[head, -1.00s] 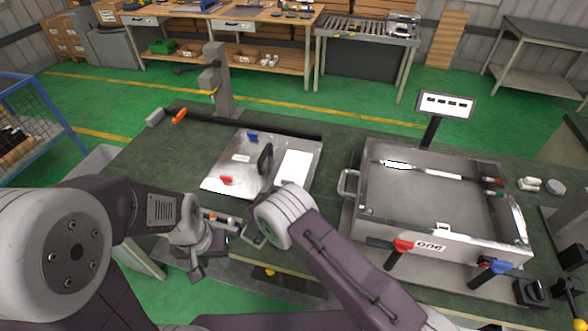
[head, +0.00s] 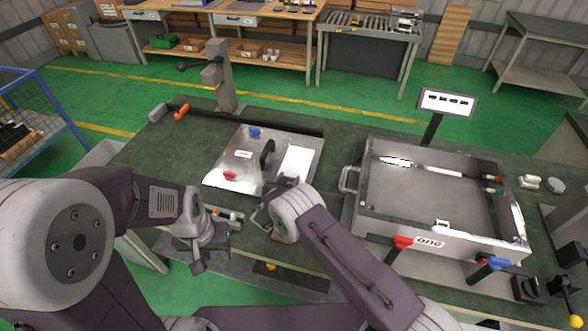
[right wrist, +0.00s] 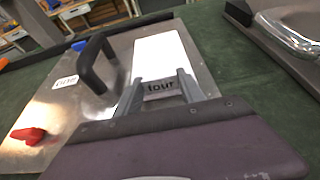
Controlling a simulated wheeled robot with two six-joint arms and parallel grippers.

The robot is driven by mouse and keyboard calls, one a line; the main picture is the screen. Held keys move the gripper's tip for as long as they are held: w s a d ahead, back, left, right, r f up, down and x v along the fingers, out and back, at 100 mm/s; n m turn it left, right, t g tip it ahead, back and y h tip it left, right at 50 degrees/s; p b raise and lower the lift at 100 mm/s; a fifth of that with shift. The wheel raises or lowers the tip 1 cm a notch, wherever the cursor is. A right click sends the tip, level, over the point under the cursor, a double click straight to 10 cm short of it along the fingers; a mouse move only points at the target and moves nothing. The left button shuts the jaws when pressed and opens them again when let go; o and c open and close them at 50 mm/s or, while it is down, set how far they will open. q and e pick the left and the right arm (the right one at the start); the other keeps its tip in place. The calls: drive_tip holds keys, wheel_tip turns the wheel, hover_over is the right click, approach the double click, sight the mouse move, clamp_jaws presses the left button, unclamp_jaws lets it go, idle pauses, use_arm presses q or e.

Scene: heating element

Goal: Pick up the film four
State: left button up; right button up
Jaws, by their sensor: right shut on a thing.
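The film four is a white rectangular sheet (head: 299,160) on the right part of a shiny metal plate (head: 216,180). In the right wrist view the white sheet (right wrist: 163,55) runs away from my fingers, and a tag reading "four" (right wrist: 161,87) shows between them. My right gripper (head: 286,182) is at the near end of the sheet, shut on it; the fingers (right wrist: 160,82) stand on either side of the tag. My left gripper (head: 197,266) hangs at the table's front edge, away from the film; its jaws are too small to tell.
The plate has a black handle (head: 267,155), a blue clamp (head: 254,132) and a red clamp (head: 229,176). An open metal box (head: 437,234) marked "one" stands to the right. A grey post (head: 224,92) rises behind. Green tabletop is free left of the plate.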

drive_tip(key=shift+w+r, duration=0.1)
drive_tip(key=shift+r, duration=0.1)
drive_tip(key=r, duration=0.2)
drive_tip(key=d+r+b, duration=0.1)
drive_tip(key=r, duration=0.1)
drive_tip(key=shift+s+r, duration=0.1)
drive_tip(key=shift+s, duration=0.1)
drive_tip(key=s+d+r+b, duration=0.1)
drive_tip(key=s+d+r, duration=0.1)
drive_tip(key=d, duration=0.3)
drive_tip(key=s+d+r+b, duration=0.1)
drive_tip(key=d+r, duration=0.3)
drive_tip(key=d, duration=0.1)
drive_tip(key=shift+s+r, duration=0.2)
drive_tip(key=shift+s, duration=0.2)
